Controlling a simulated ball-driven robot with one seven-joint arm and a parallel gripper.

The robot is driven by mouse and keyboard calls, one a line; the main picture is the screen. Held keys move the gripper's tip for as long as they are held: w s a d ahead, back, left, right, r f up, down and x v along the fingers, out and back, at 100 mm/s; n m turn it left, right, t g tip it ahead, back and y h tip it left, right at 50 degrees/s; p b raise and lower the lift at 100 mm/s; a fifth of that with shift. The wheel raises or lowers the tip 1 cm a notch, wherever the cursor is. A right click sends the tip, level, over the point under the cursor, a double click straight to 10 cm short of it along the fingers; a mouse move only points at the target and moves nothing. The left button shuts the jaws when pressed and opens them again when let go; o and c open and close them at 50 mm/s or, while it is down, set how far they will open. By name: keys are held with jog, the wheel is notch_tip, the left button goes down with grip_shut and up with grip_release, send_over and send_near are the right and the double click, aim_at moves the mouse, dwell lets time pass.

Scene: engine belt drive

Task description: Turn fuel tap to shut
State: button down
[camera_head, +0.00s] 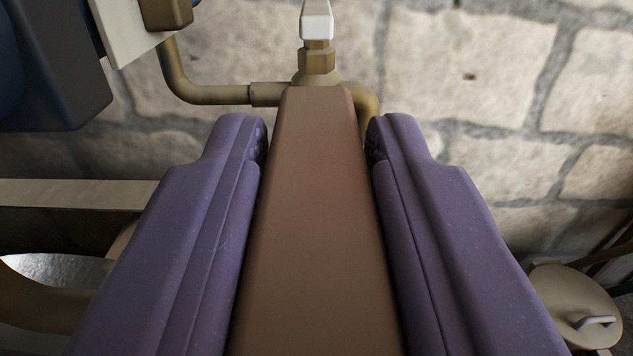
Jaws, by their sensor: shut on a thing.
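A long brown bar, which looks like the fuel tap's lever (318,230), fills the middle of the view. It runs from the bottom edge up to a brass fitting on the pipe. My gripper (318,150) has its two purple fingers on either side of the lever, shut on it near its far end. The brass tap fitting (317,62) stands just beyond the lever's end, with a white piece (317,22) above it. The lever and fingers hide part of the fitting.
A brass pipe (215,95) bends away to the left of the tap. A dark block with a pale plate (130,25) is at the upper left. A pale bar (75,194) lies at left. A round wooden piece (575,305) is at lower right. A stone wall (480,70) stands behind.

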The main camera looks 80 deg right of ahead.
dwell(0.4)
jog(key=c, duration=1)
grip_release()
jog(key=shift+o, duration=0.2)
jog(key=s+a+p, duration=0.1)
jog(key=a, duration=0.6)
jog(key=shift+s+a+p, duration=0.15)
jog(key=shift+a+p, duration=0.15)
jog(key=shift+a, duration=0.05)
